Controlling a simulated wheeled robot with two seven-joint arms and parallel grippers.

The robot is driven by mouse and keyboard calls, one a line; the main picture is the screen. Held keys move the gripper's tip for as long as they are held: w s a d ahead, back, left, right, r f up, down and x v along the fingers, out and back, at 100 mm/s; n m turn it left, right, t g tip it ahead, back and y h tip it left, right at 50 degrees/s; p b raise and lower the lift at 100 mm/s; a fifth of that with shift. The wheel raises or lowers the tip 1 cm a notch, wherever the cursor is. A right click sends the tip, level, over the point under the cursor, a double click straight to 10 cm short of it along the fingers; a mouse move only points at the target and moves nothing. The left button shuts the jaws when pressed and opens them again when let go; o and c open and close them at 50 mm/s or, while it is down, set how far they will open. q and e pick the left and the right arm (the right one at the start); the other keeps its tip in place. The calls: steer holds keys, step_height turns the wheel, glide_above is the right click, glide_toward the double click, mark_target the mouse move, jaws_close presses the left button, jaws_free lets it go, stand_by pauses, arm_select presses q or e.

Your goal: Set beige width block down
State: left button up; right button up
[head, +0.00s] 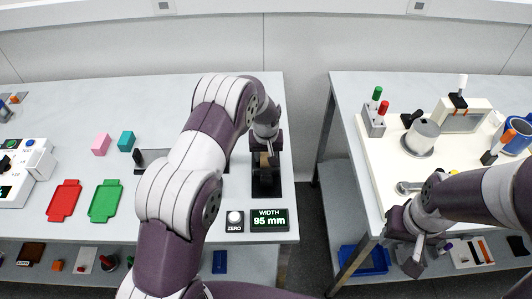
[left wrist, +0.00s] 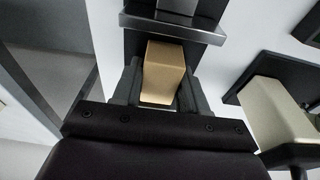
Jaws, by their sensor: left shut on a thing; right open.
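The beige width block (left wrist: 163,72) sits between the two dark fingers of my left gripper (left wrist: 158,92) in the left wrist view. Its far end is close to a grey metal bar (left wrist: 172,24) of the gauge; I cannot tell whether they touch. In the head view my left gripper (head: 265,158) points down over the black gauge base (head: 266,188), and the block is mostly hidden there. The width display (head: 269,220) reads 95 mm. My right gripper (head: 408,262) is open and empty, low at the front edge of the right table.
A red tray (head: 63,201) and a green tray (head: 105,202) lie left on the table, with a pink block (head: 101,145) and a teal block (head: 126,141) behind them. A ZERO button (head: 235,219) stands beside the display. A gap separates the two tables.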

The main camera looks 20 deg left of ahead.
mark_target(265, 159)
arm_select(q)
steer(key=shift+f, duration=0.2)
steer(key=o, duration=1.1)
steer(key=shift+r, duration=0.5)
step_height(265, 159, up, 11)
steer(key=s+b, duration=0.2)
steer(key=s+m, duration=0.1)
steer(key=s, duration=0.7)
steer(key=s+a+r+m, duration=0.1)
steer(key=s, duration=0.7)
steer(key=s+a+r+m, duration=0.1)
steer(key=s, duration=0.7)
steer(key=shift+s+a+r, duration=0.1)
steer(key=shift+a, duration=0.05)
